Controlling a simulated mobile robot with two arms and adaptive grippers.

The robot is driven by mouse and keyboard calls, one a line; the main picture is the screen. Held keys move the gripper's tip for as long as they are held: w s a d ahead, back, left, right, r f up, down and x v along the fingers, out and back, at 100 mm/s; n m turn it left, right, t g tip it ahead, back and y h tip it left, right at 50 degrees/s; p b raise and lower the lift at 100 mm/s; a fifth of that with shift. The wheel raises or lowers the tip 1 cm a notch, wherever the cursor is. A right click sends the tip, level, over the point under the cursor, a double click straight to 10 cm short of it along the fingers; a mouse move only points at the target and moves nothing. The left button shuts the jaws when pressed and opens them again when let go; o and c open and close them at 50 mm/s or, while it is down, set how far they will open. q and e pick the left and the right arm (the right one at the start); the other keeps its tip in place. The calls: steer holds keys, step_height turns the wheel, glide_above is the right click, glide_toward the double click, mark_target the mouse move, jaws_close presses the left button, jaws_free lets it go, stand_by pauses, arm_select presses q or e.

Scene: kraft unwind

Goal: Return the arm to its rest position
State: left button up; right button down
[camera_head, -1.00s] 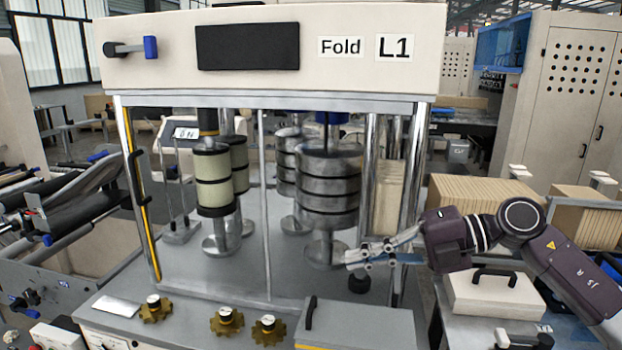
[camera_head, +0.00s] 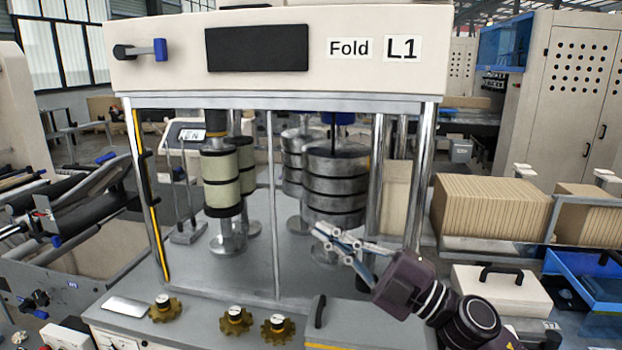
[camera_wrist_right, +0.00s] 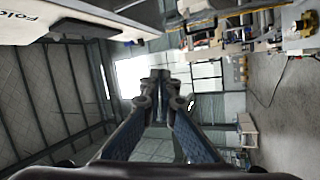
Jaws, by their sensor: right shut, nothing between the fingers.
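My right gripper (camera_head: 322,232) is shut and empty. It shows in the camera_head view in front of the fold machine's right-hand stack of metal rollers (camera_head: 336,187), its fingers pointing up and to the left. I cannot tell whether it touches the rollers. In the right wrist view the fingers (camera_wrist_right: 160,78) come together at the tips, with the roof behind them. The right arm comes in from the lower right. My left gripper is not in view.
The fold machine (camera_head: 160,70) labelled L1 fills the middle. Brass knobs (camera_head: 236,320) line its front deck. A white case with a black handle (camera_head: 500,290), a blue tray (camera_head: 598,280) and a stack of brown sheets (camera_head: 490,207) stand at the right.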

steer(key=d+f+m+t+h, duration=0.7)
steer(key=d+f+m+h, duration=0.6)
steer(key=f+m+h, duration=0.5)
steer(key=s+d+f+m+g+h, duration=0.1)
steer(key=s+d+f+m+g, duration=0.15)
steer(key=f, duration=0.25)
steer(key=s+d+f+m+g, duration=0.1)
steer(key=s+f+m+g, duration=0.15)
steer(key=f, duration=0.25)
steer(key=s+d+f+m+g, duration=0.1)
steer(key=s+f+g, duration=0.55)
steer(key=s, duration=0.65)
steer(key=s+f+g, duration=0.3)
steer(key=s+f, duration=0.6)
steer(key=s, duration=0.4)
step_height(320, 180, down, 27)
steer(key=s+g+b, duration=0.2)
steer(key=s+d+f+b, duration=0.1)
steer(key=s+d+f, duration=0.2)
steer(key=s+f, duration=1.4)
steer(key=shift+s+f+g+b, duration=0.3)
steer(key=shift+f+g, duration=0.05)
steer(key=shift+f, duration=0.55)
